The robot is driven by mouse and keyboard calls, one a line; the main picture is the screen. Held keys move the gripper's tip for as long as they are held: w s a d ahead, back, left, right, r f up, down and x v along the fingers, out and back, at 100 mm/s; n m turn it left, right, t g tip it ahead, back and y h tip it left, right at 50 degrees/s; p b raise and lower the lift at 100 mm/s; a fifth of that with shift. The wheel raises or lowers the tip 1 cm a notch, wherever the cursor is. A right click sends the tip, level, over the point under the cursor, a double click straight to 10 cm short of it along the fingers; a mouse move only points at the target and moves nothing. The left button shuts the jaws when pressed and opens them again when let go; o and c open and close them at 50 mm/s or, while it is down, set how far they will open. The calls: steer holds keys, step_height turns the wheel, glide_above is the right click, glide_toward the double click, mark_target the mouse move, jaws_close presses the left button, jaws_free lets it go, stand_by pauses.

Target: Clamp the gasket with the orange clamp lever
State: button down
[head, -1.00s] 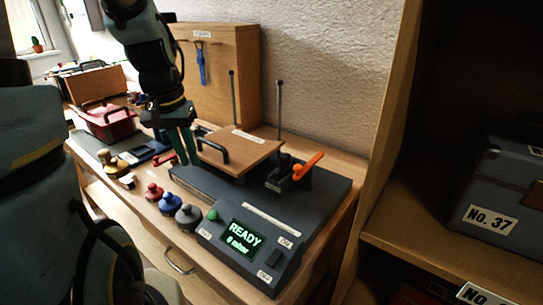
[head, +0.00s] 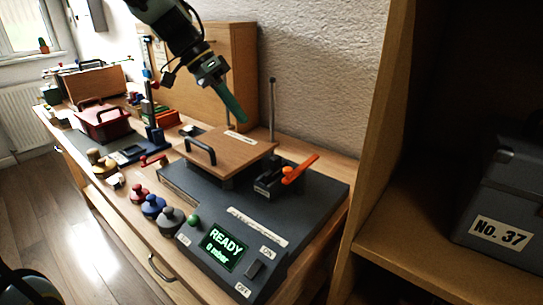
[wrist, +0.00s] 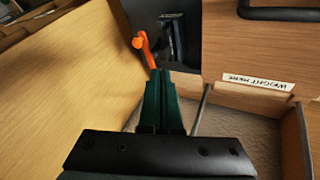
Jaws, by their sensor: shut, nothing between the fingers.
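The orange clamp lever (head: 300,168) sits on a black clamp (head: 268,180) at the right of the grey test unit (head: 215,203). It slants up to the right; in the wrist view the lever (wrist: 149,52) lies just beyond my fingertips. My gripper (head: 243,120) is shut and empty, in the air above the back of the wooden board (head: 238,157), left of and higher than the lever. The green fingers (wrist: 161,72) are together in the wrist view, apparently apart from the lever. I cannot make out the gasket; the board may cover it.
The board has a black handle (head: 200,149). A thin upright rod (head: 272,105) stands behind it near my gripper. A wooden cabinet (head: 225,60) and the wall are behind. Several knobbed weights (head: 171,221) stand in front. The unit's display (head: 226,245) reads READY, 0 mbar.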

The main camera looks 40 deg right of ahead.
steer(key=p+x, duration=0.2)
steer(key=x, duration=0.8)
steer(key=shift+s+r, duration=0.1)
steer(key=shift+s+d+f+p, duration=0.1)
steer(key=shift+s+f+p, duration=0.15)
steer(key=shift+s, duration=0.4)
steer(key=shift+s+f+p, duration=0.1)
steer(key=shift+s+p, duration=0.25)
steer(key=shift+s, duration=0.25)
steer(key=shift+s+d+f+p, duration=0.1)
steer(key=shift+s+f+p, duration=0.15)
steer(key=shift+s, duration=0.4)
steer(key=shift+n, duration=0.3)
